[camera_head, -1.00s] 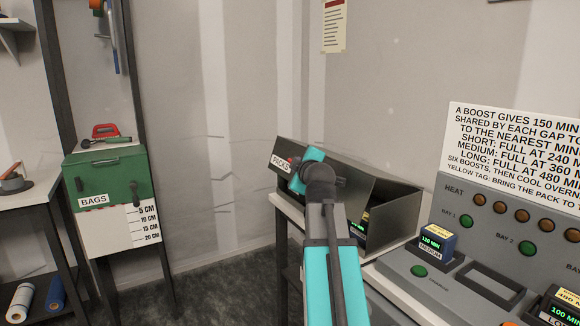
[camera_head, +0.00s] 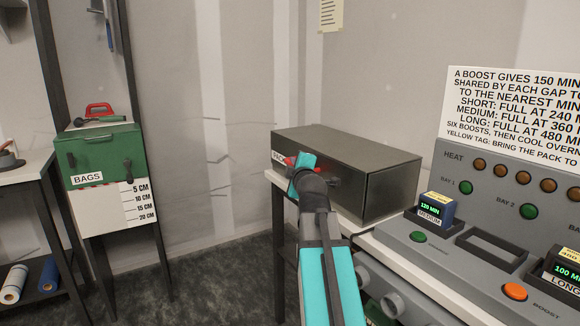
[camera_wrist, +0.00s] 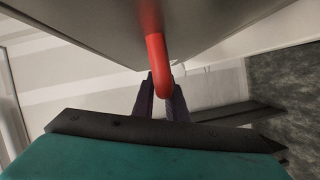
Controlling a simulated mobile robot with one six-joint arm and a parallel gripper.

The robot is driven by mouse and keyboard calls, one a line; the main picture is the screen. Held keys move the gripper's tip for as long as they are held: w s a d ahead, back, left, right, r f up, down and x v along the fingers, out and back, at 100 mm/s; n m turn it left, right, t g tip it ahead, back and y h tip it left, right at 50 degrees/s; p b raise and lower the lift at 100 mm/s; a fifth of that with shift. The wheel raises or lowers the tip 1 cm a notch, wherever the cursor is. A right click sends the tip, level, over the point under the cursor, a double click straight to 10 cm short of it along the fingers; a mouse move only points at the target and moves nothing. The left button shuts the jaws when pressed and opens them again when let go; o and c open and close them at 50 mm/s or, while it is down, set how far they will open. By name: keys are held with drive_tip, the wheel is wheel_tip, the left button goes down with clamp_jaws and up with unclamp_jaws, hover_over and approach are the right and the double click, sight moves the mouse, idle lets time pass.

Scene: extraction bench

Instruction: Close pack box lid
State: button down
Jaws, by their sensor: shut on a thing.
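The pack box (camera_head: 392,190) is a dark grey metal box on the white bench at the centre right. Its lid (camera_head: 345,150) lies flat over the top, and no opening shows in the head view. A label on the front is partly hidden by my arm. My gripper (camera_wrist: 164,88) is at the box front, shut on a red handle (camera_wrist: 156,58) in the wrist view. The handle joins a grey panel (camera_wrist: 90,25) there.
Right of the box stands a grey heating console (camera_head: 450,250) with a pack labelled MEDIUM (camera_head: 437,209) and another labelled LONG. A green BAGS box (camera_head: 105,155) stands at the left. Open floor (camera_head: 220,285) lies between.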

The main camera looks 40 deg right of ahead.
drive_tip(key=shift+d+f, duration=0.1)
drive_tip(key=shift+f, duration=0.1)
drive_tip(key=c, duration=1.8)
unclamp_jaws()
drive_tip(key=shift+w+f, duration=0.1)
drive_tip(key=shift+o, duration=0.2)
drive_tip(key=shift+s, duration=0.2)
drive_tip(key=b+v, duration=1.1)
drive_tip(key=v, duration=0.2)
drive_tip(key=shift+s+b, duration=0.2)
drive_tip(key=shift+b, duration=0.2)
